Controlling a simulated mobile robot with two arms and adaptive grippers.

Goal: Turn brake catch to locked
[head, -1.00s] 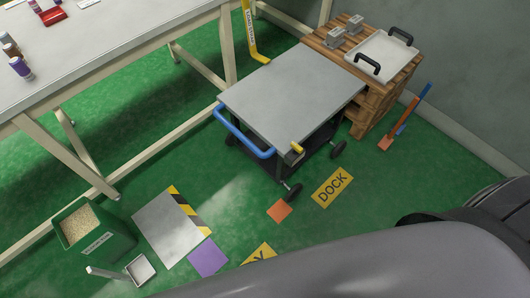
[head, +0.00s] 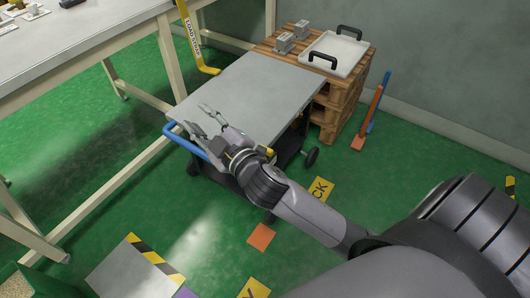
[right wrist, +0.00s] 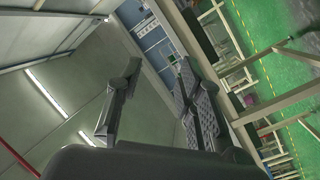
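The cart (head: 255,85) has a flat grey top and a blue push handle (head: 186,140) along its left front end. The yellow brake catch (head: 266,151) shows only as a small patch at the cart's front corner, mostly hidden behind my right wrist. Its setting cannot be made out. My right gripper (head: 200,118) is open and empty near the front left edge of the cart top, past the catch. In the right wrist view its two fingers (right wrist: 158,75) stand apart with nothing between them. My left gripper is not in view.
A wooden pallet stack (head: 337,106) with a white tray (head: 336,52) and grey blocks stands behind the cart. A long workbench (head: 85,40) runs along the left. Green floor with a yellow dock sign (head: 319,190) and an orange square (head: 261,235) lies in front.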

